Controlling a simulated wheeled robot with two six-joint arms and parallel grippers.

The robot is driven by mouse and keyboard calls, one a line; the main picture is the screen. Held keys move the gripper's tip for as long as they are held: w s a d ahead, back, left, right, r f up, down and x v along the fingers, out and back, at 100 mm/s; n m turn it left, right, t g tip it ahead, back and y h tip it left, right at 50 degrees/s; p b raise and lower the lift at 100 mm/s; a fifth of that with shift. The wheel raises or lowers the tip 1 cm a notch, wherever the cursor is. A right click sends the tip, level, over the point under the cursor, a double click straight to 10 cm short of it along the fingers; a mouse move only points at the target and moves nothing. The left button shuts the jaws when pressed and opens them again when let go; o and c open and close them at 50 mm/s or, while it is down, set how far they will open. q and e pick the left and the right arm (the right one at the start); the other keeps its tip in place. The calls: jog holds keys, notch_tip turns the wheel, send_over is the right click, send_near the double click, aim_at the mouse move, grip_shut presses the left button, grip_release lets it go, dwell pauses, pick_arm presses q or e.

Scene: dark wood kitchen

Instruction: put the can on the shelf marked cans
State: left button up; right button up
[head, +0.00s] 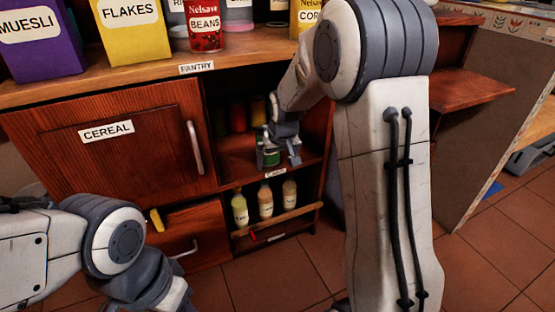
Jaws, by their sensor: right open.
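A green can (266,157) stands on the shelf marked cans (312,157), inside the open cabinet just behind the label. My right gripper (279,156) reaches into this shelf and is open, its fingers around or right beside the can. The fingers hide part of the can, and I cannot tell whether they touch it. My left arm comes in at the lower left, and its gripper is out of the picture.
A red beans can (206,28) and cereal boxes, among them flakes (125,30), stand on the pantry top. Several dim cans (237,115) stand deeper in the cabinet. Bottles (265,201) stand on the lower shelf. The cereal door (110,150) is shut.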

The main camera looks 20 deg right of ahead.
jog(key=s+a+r+n+g+y, duration=0.1)
jog(key=s+a+r+n+g, duration=0.2)
jog(key=s+a, duration=1)
pick_arm(q)
jog(key=shift+r, duration=0.2)
pick_arm(e)
jog(key=s+a+n, duration=0.3)
jog(key=s, duration=0.7)
jog(key=s+a+n+g, duration=0.1)
jog(key=s+a+n, duration=0.1)
jog(key=s, duration=0.8)
jog(key=shift+a+n+g+y, duration=0.3)
jog(key=shift+a+n, duration=0.1)
jog(key=shift+a, duration=0.2)
jog(key=shift+s+r, duration=0.1)
jog(key=shift+r, duration=0.05)
